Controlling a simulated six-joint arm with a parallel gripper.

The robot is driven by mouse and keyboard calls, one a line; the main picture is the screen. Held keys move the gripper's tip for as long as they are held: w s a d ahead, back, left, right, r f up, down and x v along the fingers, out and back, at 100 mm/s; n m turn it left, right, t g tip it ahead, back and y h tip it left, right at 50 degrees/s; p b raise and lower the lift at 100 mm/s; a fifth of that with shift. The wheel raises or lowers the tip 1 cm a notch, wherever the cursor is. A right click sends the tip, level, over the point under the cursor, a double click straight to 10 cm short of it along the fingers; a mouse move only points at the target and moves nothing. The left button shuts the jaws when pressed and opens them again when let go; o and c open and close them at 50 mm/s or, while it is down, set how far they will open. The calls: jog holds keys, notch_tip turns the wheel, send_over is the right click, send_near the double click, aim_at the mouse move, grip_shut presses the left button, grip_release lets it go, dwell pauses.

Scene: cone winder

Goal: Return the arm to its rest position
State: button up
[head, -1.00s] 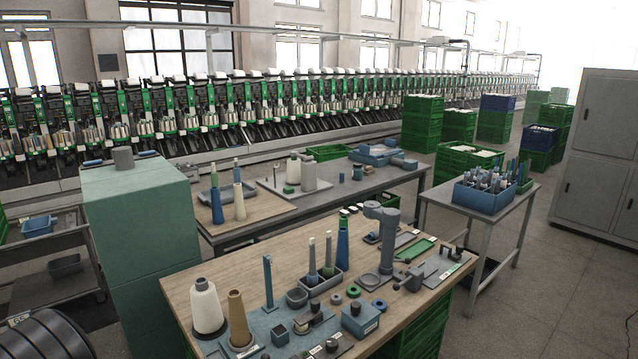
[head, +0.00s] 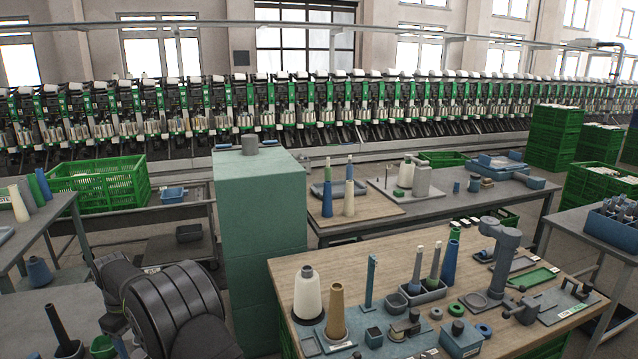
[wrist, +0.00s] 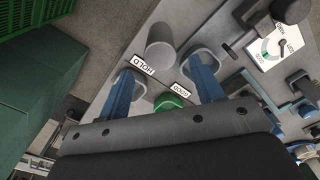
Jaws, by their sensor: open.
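My gripper (wrist: 163,88) shows in the wrist view, with its two blue fingers wide apart and nothing held between them. It is above a grey bench surface (wrist: 125,45). A green round piece (wrist: 171,102) with a label and a grey cylinder (wrist: 160,46) lie below and beyond the fingers. In the head view my dark arm links (head: 165,305) fill the lower left, left of the teal cabinet. The gripper itself cannot be made out there.
The teal cabinet (head: 262,210) stands right of my arm. A wooden-topped bench (head: 345,270) holds a white cone (head: 307,296), a brown cone (head: 337,312) and small fixtures. A grey bench at lower left holds a dark tube (head: 57,325). A green crate (head: 102,183) stands behind.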

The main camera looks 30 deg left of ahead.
notch_tip(320, 180, down, 9)
jog(key=shift+r, duration=0.25)
notch_tip(320, 180, up, 3)
jog(key=shift+r, duration=0.2)
jog(key=w+d+r, duration=0.7)
jog(key=w+d, duration=0.1)
jog(key=d, duration=0.1)
send_near(139, 354)
jog(key=shift+w+d+f, duration=0.55)
jog(key=shift+d+f, duration=0.05)
jog(key=shift+d, duration=0.15)
jog(key=s+a+f, duration=0.2)
jog(key=f, duration=0.1)
jog(key=s+a+f, duration=0.5)
jog(key=s+f, duration=0.1)
jog(key=shift+s+a+f, duration=0.15)
jog(key=shift+s+a, duration=0.1)
jog(key=shift+a, duration=0.05)
jog(key=shift+f, duration=0.8)
